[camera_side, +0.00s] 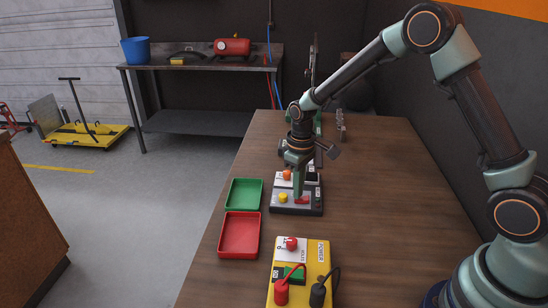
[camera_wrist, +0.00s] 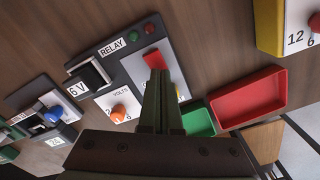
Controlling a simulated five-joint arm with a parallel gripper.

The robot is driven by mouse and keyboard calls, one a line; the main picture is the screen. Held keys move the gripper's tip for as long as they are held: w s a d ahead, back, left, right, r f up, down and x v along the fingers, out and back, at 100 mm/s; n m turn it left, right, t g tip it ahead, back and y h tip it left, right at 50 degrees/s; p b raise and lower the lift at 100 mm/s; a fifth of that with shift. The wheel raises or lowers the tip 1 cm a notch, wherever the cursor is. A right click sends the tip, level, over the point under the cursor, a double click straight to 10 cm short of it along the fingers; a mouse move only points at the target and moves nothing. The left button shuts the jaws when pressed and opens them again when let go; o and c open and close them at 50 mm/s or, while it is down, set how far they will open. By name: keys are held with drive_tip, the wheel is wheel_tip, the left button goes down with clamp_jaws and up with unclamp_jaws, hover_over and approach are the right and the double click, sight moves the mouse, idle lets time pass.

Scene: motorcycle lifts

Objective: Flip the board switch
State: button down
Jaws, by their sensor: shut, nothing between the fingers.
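The dark board (camera_side: 289,209) lies on the table, with a red switch (camera_side: 303,200), a yellow button (camera_side: 283,198) and an orange knob (camera_side: 287,174). In the wrist view the red switch (camera_wrist: 154,59) stands up on a white plate of the board (camera_wrist: 104,56) labelled RELAY. My gripper (camera_side: 298,196) is shut and empty, pointing down over the board. In the wrist view its fingertips (camera_wrist: 158,73) are right at the red switch and overlap its lower part. I cannot tell whether they touch. The yellow button is mostly hidden behind the fingers there.
A green tray (camera_side: 244,182) and a red tray (camera_side: 223,235) lie left of the board. A yellow power box (camera_side: 318,285) with red and black plugs stands in front. More devices (camera_wrist: 58,114) lie beyond the board. The table's right side is clear.

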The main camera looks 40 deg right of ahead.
wheel_tip(320, 180, up, 7)
drive_tip(key=shift+f, duration=0.15)
idle(0.6)
drive_tip(key=s+d+r+m+t, duration=0.1)
drive_tip(key=s+r+m+t, duration=0.2)
drive_tip(key=s+r, duration=1.1)
drive_tip(key=s+t, duration=0.2)
drive_tip(key=shift+s+r+t, duration=0.15)
drive_tip(key=shift+s+t, duration=0.05)
drive_tip(key=shift+t, duration=0.1)
